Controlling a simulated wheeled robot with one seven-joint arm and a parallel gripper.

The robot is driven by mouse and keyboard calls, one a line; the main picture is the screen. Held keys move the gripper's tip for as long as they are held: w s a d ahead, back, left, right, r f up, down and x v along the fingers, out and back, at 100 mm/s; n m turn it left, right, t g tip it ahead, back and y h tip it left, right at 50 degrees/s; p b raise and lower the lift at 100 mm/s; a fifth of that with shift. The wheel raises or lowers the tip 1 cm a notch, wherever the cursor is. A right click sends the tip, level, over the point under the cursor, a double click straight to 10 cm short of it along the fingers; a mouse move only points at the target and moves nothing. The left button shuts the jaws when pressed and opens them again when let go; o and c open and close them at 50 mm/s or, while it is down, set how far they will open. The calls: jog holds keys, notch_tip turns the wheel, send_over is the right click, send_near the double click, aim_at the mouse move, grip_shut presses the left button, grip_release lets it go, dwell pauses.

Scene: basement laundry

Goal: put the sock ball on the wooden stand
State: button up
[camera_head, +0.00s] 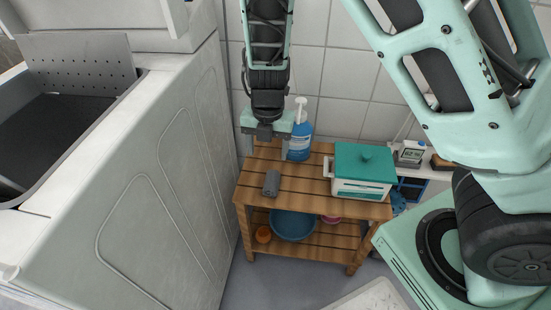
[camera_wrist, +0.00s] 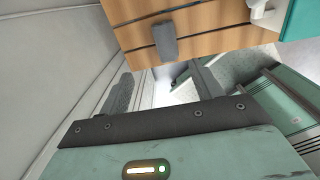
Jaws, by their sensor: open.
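A dark grey rolled bundle, seemingly the sock ball (camera_head: 271,183), lies on the slatted top of the wooden stand (camera_head: 305,178), near its left side. In the wrist view the grey bundle (camera_wrist: 164,42) rests on the stand's planks (camera_wrist: 204,52), beyond the fingertips.
A blue pump bottle (camera_head: 299,138) stands behind my gripper, and a teal-lidded white box (camera_head: 362,175) is on the stand's right side. A white washer (camera_head: 150,190) borders the left.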

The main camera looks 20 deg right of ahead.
jog(key=a+r+m+t+y, duration=0.2)
jog(key=a+r+m+t, duration=0.4)
jog(key=r+m, duration=0.45)
jog(key=s+r+m+g+h, duration=0.1)
jog(key=s+m, duration=0.4)
jog(key=s, duration=0.6)
jog(key=s+r+m+g, duration=0.2)
jog(key=s+m+g, duration=0.3)
jog(key=s, duration=0.7)
jog(key=shift+r+m+h, duration=0.4)
jog(key=shift+m, duration=0.05)
jog(key=shift+d, duration=0.1)
